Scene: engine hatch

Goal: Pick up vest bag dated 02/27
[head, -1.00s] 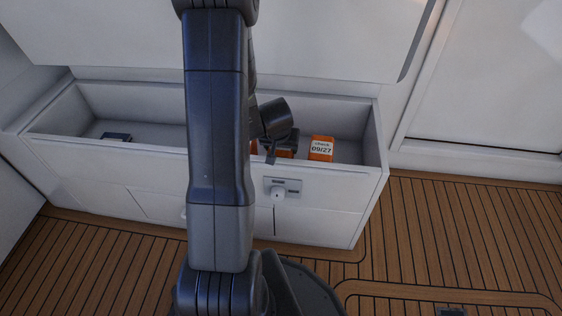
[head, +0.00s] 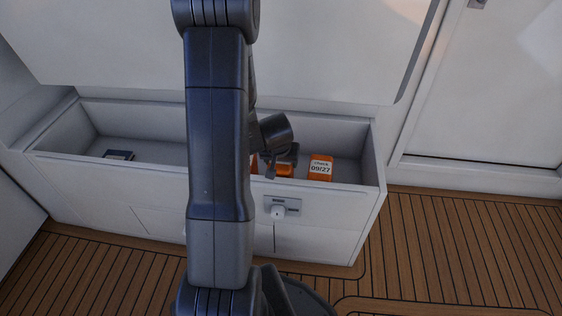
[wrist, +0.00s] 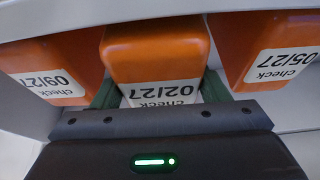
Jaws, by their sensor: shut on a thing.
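The orange vest bag with the white label reading 02/27 (wrist: 156,52) is in the middle of the wrist view, upside down there. My gripper (wrist: 155,99) is shut on it, with a green finger on each side. In the head view an orange part of a bag (head: 284,170) shows under my gripper (head: 283,163), inside the white bin; its label is hidden there. The 09/27 bag (head: 320,167) stands to the right in the bin and also shows at the left of the wrist view (wrist: 50,70). The 05/27 bag (wrist: 268,50) is at the right of the wrist view.
The open white bin (head: 346,172) has a front wall with a latch (head: 282,207). A dark box (head: 119,155) lies at its left end. My arm hides the bin's middle. Wooden floor (head: 450,240) is clear on the right.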

